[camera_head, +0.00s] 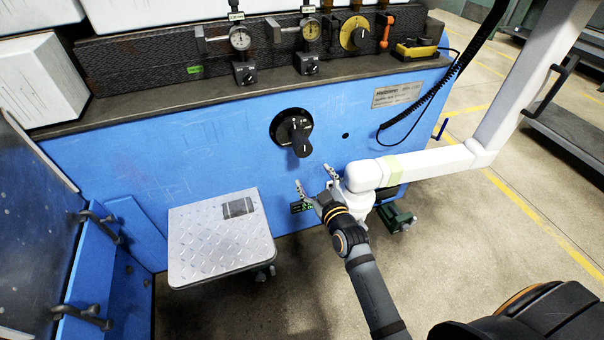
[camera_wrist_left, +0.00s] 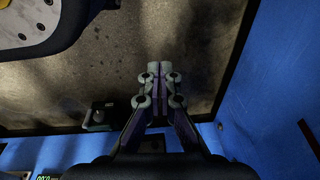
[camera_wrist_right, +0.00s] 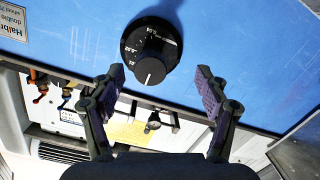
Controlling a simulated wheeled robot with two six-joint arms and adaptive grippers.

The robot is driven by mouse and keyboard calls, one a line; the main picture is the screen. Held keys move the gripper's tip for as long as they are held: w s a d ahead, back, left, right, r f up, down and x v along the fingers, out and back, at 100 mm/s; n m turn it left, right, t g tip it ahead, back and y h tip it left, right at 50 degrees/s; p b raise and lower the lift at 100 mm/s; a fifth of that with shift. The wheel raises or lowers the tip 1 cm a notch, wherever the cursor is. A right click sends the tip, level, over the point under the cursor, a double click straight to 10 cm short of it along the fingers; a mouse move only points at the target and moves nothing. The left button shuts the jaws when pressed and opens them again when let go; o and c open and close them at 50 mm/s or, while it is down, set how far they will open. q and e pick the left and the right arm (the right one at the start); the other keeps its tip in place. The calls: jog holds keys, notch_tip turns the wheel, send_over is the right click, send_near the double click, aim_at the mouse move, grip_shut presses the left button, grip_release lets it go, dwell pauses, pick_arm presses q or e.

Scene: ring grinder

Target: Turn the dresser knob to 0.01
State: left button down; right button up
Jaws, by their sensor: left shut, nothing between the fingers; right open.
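The black dresser knob (camera_head: 300,136) sits on the blue machine front, on a round black dial plate. In the right wrist view the knob (camera_wrist_right: 150,70) lies ahead, between the two fingers' directions and a little left of centre, with white scale marks on the plate. My right gripper (camera_head: 314,185) is open and empty, below the knob and apart from it. It also shows in the right wrist view (camera_wrist_right: 158,85). My left gripper (camera_wrist_left: 160,75) is shut and empty in the left wrist view, above the concrete floor. I cannot make it out in the head view.
A metal step platform (camera_head: 215,240) stands before the blue machine (camera_head: 210,150). Dial gauges (camera_head: 240,38) and a yellow dial (camera_head: 354,33) are on the ledge above. A black coiled cable (camera_head: 425,105) hangs to the right.

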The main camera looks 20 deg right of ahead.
aim_at(304, 151)
jog(key=shift+t, duration=0.5)
jog(key=w+r, duration=0.1)
jog(key=w, duration=0.2)
jog(key=w+r, duration=0.1)
jog(key=w, duration=0.2)
jog(key=w+r+b, duration=0.1)
jog(key=w, duration=0.2)
jog(key=shift+w+a, duration=0.15)
jog(key=shift+w, duration=0.1)
jog(key=shift+w+r, duration=0.1)
jog(key=shift+w, duration=0.4)
pick_arm(q)
jog(key=shift+w+d+r, duration=0.2)
jog(key=shift+w+r, duration=0.05)
jog(key=shift+w, duration=0.25)
jog(key=shift+w+d+r, duration=0.15)
jog(key=shift+w+r, duration=0.05)
jog(key=shift+w, duration=0.25)
pick_arm(e)
jog(key=shift+c, duration=0.5)
jog(key=c, duration=1.1)
